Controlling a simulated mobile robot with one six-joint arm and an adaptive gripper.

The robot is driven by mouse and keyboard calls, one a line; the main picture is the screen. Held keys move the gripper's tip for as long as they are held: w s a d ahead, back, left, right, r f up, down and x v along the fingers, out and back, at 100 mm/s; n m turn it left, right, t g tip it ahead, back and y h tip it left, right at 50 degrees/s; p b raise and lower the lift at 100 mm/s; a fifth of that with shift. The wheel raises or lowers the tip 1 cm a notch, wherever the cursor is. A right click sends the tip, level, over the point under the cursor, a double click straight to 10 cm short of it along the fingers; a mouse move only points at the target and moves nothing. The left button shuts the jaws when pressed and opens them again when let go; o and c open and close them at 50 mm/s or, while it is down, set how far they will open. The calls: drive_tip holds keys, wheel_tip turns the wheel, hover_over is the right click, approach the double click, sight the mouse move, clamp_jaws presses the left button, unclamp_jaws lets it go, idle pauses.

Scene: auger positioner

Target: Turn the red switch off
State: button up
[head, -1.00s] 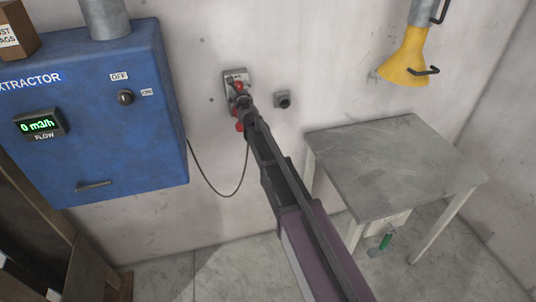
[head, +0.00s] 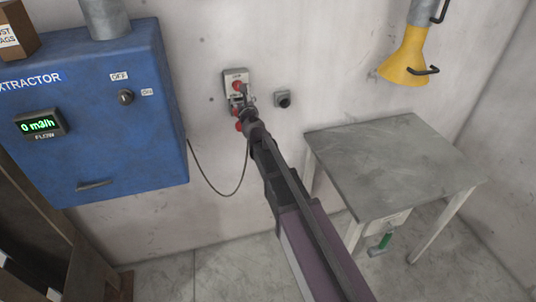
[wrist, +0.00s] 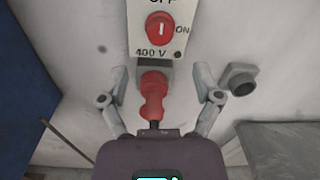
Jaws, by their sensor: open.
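The red switch (wrist: 160,28) is a round red knob on a pale wall plate (wrist: 135,28). Its white mark stands upright, in line with the partly cut-off OFF label above; ON is at its right. In the head view the switch (head: 237,86) shows just above my gripper (head: 243,105). In the wrist view my gripper (wrist: 159,75) is open, with its fingers below the switch, to either side of a red plug (wrist: 153,95) under the plate. Nothing is held, and the switch is clear of the fingers. Any contact with the plug cannot be told.
A grey round fitting (head: 283,99) is on the wall right of the switch. A blue extractor cabinet (head: 105,155) reading 0 m3/h hangs at left, with a cable (head: 215,192) beside it. A grey table (head: 395,160) stands right, below a yellow funnel (head: 405,68).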

drive_tip(key=s+d+f+n+g+y+p, duration=0.1)
drive_tip(key=s+d+f+n+g, duration=0.3)
drive_tip(key=s+n, duration=0.5)
drive_tip(key=s+d+f+n+g+y+p, duration=0.1)
drive_tip(key=s+d+f+n+g, duration=0.4)
drive_tip(key=s+n, duration=0.4)
drive_tip(key=shift+s+f+n+g+p, duration=0.4)
drive_tip(key=shift+n+g, duration=0.4)
drive_tip(key=shift+n, duration=2.4)
drive_tip(key=shift+f, duration=0.1)
drive_tip(key=s+d+f+n+g+h, duration=0.3)
drive_tip(key=s+d, duration=0.4)
drive_tip(key=d, duration=0.1)
drive_tip(key=s+d+f+n+g+h, duration=0.3)
drive_tip(key=s+d+n, duration=0.1)
drive_tip(key=s+d, duration=0.3)
drive_tip(key=shift+d+g, duration=0.4)
drive_tip(key=shift+d, duration=0.25)
